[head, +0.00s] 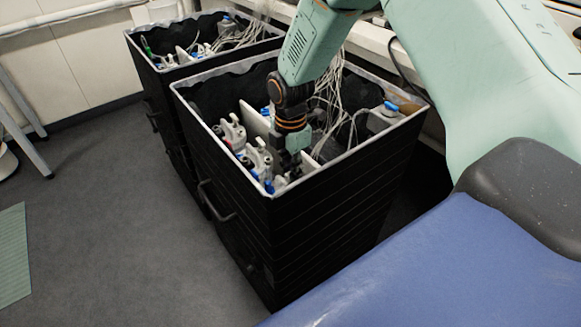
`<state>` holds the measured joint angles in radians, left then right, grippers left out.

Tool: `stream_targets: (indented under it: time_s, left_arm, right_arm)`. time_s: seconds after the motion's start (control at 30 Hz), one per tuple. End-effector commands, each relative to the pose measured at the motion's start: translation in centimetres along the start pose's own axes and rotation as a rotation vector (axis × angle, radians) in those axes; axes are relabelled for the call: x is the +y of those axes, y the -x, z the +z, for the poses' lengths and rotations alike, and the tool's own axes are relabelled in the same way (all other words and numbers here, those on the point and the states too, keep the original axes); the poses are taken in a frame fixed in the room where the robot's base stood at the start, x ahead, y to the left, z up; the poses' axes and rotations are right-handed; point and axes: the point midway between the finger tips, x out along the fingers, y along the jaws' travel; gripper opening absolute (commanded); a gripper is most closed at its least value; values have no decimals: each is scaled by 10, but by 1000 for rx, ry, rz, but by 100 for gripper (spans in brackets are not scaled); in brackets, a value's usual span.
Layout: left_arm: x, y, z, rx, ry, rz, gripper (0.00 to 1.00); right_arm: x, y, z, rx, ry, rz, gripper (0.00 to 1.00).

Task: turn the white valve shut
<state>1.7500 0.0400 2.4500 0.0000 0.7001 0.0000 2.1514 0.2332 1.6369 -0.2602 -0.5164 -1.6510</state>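My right arm reaches down from the upper right into the nearer black box (330,215). My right gripper (290,158) points down inside it, near the front wall. Its fingers are small and dark, and I cannot tell whether they are open or touching anything. Beside it on the left stand white valve-like fittings: one (259,160) close to the gripper and another (232,133) farther left. Blue parts show around them. I cannot tell which is the task's white valve, or its handle position; the gripper and box rim hide part of the area. My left gripper is not in view.
A second black box (155,95) with tubes and fittings stands behind on the left. Pale tubes (328,100) run down inside the nearer box behind my arm. A blue padded surface (440,270) fills the lower right.

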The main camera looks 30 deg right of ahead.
Motion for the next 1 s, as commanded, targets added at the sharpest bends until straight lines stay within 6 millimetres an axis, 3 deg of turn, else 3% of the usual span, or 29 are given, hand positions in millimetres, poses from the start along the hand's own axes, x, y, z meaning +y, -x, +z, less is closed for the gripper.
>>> stream_targets:
  time_s: [0.17, 0.57, 1.0]
  left_arm:
    - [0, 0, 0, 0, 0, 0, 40]
    - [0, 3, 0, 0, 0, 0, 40]
    - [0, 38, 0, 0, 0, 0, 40]
  right_arm:
    - [0, 0, 0, 0, 0, -1, 0]
    - [0, 0, 0, 0, -14, -2, 0]
    - [0, 3, 0, 0, -281, -5, 0]
